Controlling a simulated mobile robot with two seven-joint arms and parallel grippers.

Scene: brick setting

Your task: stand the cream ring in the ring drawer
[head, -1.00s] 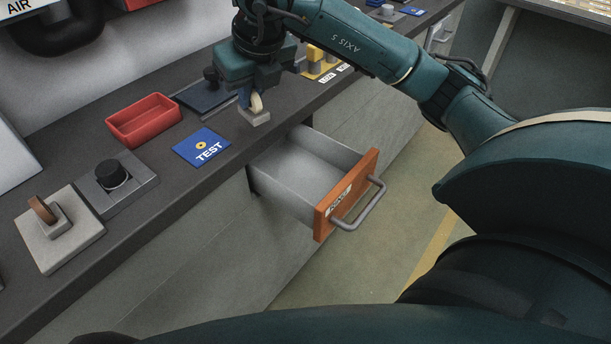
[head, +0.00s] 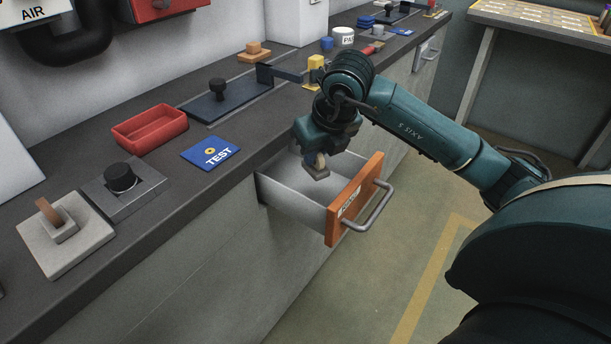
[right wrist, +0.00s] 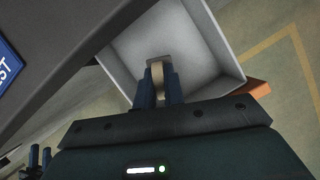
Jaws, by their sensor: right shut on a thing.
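The ring drawer (head: 289,194) stands pulled out from the bench, with an orange front (head: 355,199) and a grey handle. My right gripper (head: 318,158) is over the drawer's inner part and shut on the cream ring (head: 320,160). The ring has a grey block-like base (head: 317,174) at its lower end. In the right wrist view the ring (right wrist: 158,72) sits between the blue fingers of the gripper (right wrist: 159,84), with the pale drawer floor (right wrist: 185,50) behind it. Whether the base touches the drawer floor cannot be told.
On the bench lie a blue TEST mat (head: 211,153), a red tray (head: 150,128), a black knob on a grey plate (head: 121,178) and a light block holding a brown ring (head: 54,217). A dark plate with a knob (head: 218,100) lies farther back. The floor (head: 395,255) is clear.

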